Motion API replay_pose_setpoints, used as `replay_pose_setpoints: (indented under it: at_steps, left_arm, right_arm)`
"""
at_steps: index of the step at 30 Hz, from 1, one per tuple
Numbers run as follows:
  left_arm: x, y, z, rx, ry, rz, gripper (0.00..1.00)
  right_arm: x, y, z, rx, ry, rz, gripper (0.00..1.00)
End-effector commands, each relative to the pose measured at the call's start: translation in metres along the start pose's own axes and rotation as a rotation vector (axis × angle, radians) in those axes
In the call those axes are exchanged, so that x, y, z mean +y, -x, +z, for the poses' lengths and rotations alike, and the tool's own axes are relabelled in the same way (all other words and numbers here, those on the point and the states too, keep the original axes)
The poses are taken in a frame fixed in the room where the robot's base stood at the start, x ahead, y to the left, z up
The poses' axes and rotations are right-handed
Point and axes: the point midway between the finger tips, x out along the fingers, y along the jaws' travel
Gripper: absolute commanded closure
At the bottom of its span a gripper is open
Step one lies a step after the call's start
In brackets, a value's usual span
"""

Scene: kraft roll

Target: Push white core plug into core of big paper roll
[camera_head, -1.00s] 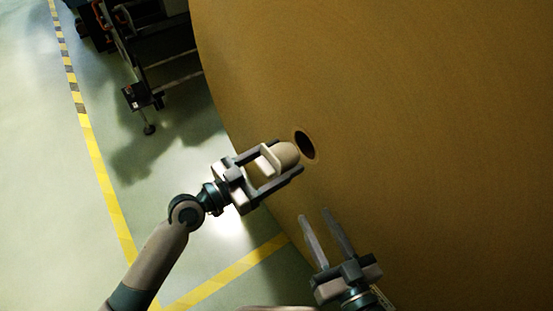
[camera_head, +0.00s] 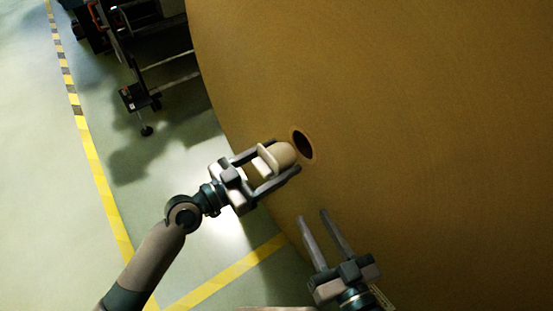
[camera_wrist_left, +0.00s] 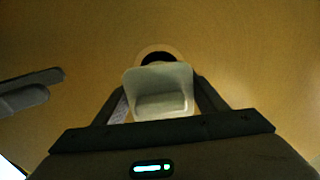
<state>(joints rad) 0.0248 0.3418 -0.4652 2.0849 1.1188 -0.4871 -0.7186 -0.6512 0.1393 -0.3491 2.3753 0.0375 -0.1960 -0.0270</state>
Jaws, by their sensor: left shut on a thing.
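The white core plug (camera_head: 282,153) is held between the fingers of my left gripper (camera_head: 279,167), which is shut on it. Its rounded end points at the dark core hole (camera_head: 303,145) of the big paper roll (camera_head: 400,110). The plug is just left of the hole and looks outside it; whether it touches the rim I cannot tell. In the left wrist view the plug (camera_wrist_left: 160,92) covers the lower part of the hole (camera_wrist_left: 158,57). My right gripper (camera_head: 312,213) is open and empty, below the hole in front of the roll face.
A dark metal frame with rungs (camera_head: 150,55) stands at the upper left beside the roll. Yellow floor tape (camera_head: 100,185) runs along the pale green floor (camera_head: 40,200). The floor at the left is clear.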

Motion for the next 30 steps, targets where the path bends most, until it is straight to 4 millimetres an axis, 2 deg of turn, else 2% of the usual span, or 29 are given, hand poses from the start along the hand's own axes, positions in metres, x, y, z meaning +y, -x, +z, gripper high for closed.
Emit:
replay_pose_setpoints:
  at_steps: [14, 30]
  left_arm:
    - [0.0, -0.001, 0.0, 0.0, -0.001, 0.0, 0.59]
    - [0.0, -0.014, 0.0, 0.001, 0.0, 0.0, 0.59]
  right_arm:
    - [0.001, 0.0, 0.0, 0.001, 0.0, 0.001, 0.66]
    - [0.0, 0.0, -0.002, 0.001, 0.0, 0.001, 0.66]
